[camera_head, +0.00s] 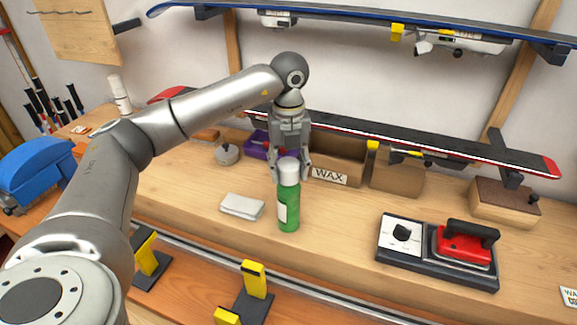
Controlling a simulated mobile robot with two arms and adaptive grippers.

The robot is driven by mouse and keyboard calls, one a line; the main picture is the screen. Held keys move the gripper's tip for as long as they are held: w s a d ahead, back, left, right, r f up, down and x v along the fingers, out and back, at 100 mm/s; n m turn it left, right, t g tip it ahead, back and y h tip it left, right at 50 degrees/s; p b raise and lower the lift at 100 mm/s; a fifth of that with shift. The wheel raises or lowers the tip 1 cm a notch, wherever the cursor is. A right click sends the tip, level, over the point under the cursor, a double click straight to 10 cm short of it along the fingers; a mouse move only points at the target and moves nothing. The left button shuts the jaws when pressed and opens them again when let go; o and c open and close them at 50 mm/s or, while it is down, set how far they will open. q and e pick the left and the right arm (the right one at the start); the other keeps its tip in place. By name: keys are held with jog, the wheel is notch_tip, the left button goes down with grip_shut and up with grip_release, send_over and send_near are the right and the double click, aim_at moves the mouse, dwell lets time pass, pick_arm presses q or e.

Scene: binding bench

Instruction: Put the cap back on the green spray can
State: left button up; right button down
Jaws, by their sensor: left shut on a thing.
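The green spray can (289,210) stands upright near the front edge of the bench, with a white label on its left side. A white cap (289,168) is at the top of the can, in line with it. My left gripper (290,174) comes down from above and is shut on the cap, a finger on each side. No clear gap shows between cap and can; I cannot tell whether the cap is seated or only held there. My right gripper is not in view.
A white folded cloth (242,206) lies left of the can. Behind stand a WAX box (335,163) and a purple tray (256,147). A red iron (465,246) on its black base is at right. Skis hang along the wall; yellow-topped clamps (254,279) stand in front.

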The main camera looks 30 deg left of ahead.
pick_arm(q)
jog(key=shift+f+b, duration=0.35)
jog(key=shift+f, duration=0.15)
dwell(0.8)
jog(key=o, duration=0.7)
jog(key=shift+o, duration=0.6)
jog(key=o, duration=0.4)
jog(key=shift+r+p, duration=2.15)
jog(key=shift+r, duration=0.9)
